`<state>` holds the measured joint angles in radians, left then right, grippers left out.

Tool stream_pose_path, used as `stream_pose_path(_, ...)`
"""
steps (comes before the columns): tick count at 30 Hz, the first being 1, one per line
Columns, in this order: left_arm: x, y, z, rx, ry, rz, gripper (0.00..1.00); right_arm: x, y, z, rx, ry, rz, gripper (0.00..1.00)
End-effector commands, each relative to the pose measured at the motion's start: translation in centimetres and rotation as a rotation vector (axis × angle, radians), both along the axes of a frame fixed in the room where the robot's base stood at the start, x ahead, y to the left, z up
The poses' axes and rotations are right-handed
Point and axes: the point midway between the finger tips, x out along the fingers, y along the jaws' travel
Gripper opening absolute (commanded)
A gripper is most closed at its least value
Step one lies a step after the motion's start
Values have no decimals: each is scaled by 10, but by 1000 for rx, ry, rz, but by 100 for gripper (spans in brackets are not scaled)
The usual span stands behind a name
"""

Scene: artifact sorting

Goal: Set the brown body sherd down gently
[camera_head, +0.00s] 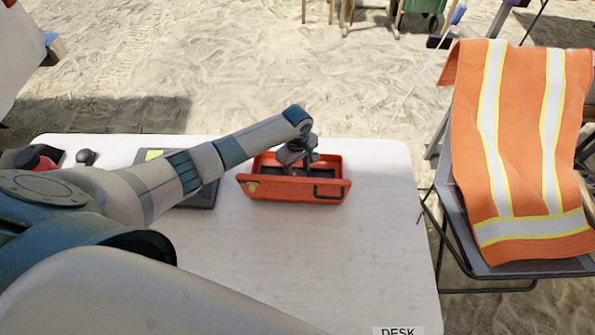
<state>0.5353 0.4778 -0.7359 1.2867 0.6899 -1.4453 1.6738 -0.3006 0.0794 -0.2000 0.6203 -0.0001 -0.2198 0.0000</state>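My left arm reaches from the left across the white desk (330,260). My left gripper (292,167) points down into an orange-red box (262,193) on the desk. Its fingers are small and partly hidden by the gripper's own body and the arm, so I cannot tell whether it is open or shut. I cannot make out the brown body sherd; it may be hidden by the gripper or the box's front wall. My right gripper is not in view.
A dark flat item (203,196) lies left of the box, partly under my arm. A small black object (86,157) and a red-and-black one (36,160) stand at the desk's left end. A chair with an orange vest (520,140) stands at right. The desk's front right is clear.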

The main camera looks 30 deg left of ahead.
Motion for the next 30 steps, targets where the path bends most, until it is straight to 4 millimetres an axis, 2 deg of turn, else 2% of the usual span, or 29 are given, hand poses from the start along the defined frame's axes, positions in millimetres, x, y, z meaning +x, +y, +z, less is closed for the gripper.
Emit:
stream_pose_path(2,-6,-1,-7,1,13,-2,18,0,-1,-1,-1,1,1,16)
stream_pose_path(3,-6,-1,-7,1,13,-2,14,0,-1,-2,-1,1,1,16)
stream_pose_path(4,-7,-1,-7,0,14,-2,55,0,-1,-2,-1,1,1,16)
stream_pose_path(14,-9,-2,-9,0,18,-3,55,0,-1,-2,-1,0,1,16)
stream_pose_path(19,-9,-3,-1,-1,19,-4,55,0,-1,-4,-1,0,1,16)
stream_pose_path(23,-7,-2,14,-2,15,-5,55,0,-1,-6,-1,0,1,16)
stream_pose_path(30,-5,-1,57,-2,7,-4,55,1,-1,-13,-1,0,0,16)
